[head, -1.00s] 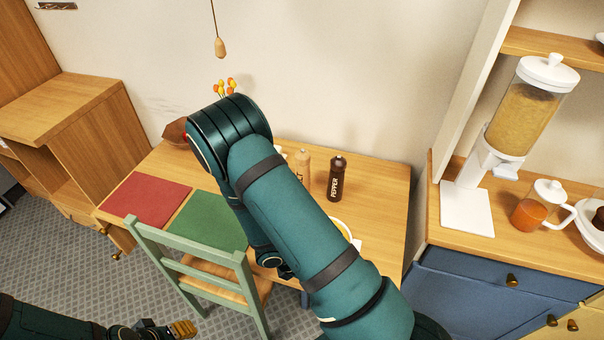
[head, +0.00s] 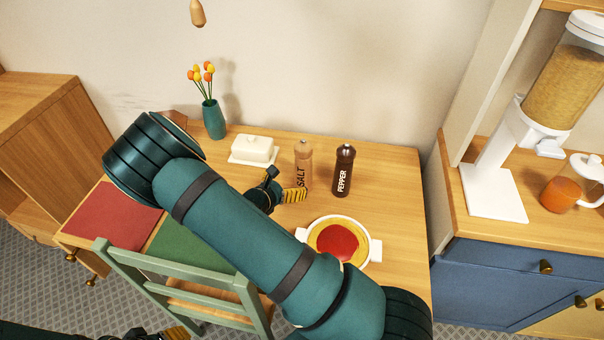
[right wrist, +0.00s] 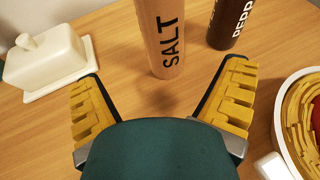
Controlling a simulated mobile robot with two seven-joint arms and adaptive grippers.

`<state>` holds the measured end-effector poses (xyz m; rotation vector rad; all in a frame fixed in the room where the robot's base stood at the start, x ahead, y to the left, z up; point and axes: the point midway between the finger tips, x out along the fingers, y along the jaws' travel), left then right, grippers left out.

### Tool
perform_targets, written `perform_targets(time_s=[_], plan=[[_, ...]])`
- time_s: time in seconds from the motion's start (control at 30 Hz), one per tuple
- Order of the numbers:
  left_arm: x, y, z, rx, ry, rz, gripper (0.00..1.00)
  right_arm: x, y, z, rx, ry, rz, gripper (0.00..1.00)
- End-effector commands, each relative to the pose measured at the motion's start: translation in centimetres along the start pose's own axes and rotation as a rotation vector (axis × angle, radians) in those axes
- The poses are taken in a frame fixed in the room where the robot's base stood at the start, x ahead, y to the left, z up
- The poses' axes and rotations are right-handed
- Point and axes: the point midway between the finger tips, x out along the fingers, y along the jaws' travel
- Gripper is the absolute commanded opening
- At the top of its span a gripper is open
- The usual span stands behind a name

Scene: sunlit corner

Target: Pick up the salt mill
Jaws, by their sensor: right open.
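The salt mill (head: 303,165) is a tall light-wood mill marked SALT, upright on the wooden table (head: 395,215). In the right wrist view the mill (right wrist: 164,40) stands just ahead, centred between the spread fingers, its top cut off by the frame. My right gripper (head: 285,184) is open and empty, low over the table on the near left side of the mill. It also shows in the right wrist view (right wrist: 162,80) with yellow ridged finger pads. My left gripper (head: 165,334) is only partly in view at the bottom edge; its opening is unclear.
A dark pepper mill (head: 344,170) stands close to the right of the salt mill. A white butter dish (head: 254,150) is to its left, a white-handled dish (head: 373,250) in front. A vase (head: 213,120) stands behind left; a green chair (head: 185,268) is at the front.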

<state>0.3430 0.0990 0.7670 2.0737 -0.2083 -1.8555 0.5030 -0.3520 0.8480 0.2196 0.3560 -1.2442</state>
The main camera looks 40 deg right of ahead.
Motion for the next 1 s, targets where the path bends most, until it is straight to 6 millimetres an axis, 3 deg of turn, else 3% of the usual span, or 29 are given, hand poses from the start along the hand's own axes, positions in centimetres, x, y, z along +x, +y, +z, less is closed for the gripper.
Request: perform_targets(time_s=[0.1, 0.43, 0.7, 1.0], plan=[[0.4, -0.1, 0.1, 0.001, -0.002, 0.0, 0.47, 2.1, -0.1, -0.1, -0.001, 0.0, -0.002, 0.95], [0.8, -0.3, 0.2, 0.002, -0.005, 0.001, 0.47, 4.8, -0.3, -0.1, -0.001, 0.001, -0.002, 0.95], [1.6, -0.6, 0.1, 0.003, -0.001, 0.001, 0.47, 8.4, -0.7, -0.2, 0.001, 0.001, -0.001, 0.95], [1.6, -0.6, 0.1, 0.003, 0.0, 0.001, 0.47, 9.0, -0.7, -0.1, 0.002, 0.002, -0.001, 0.95]])
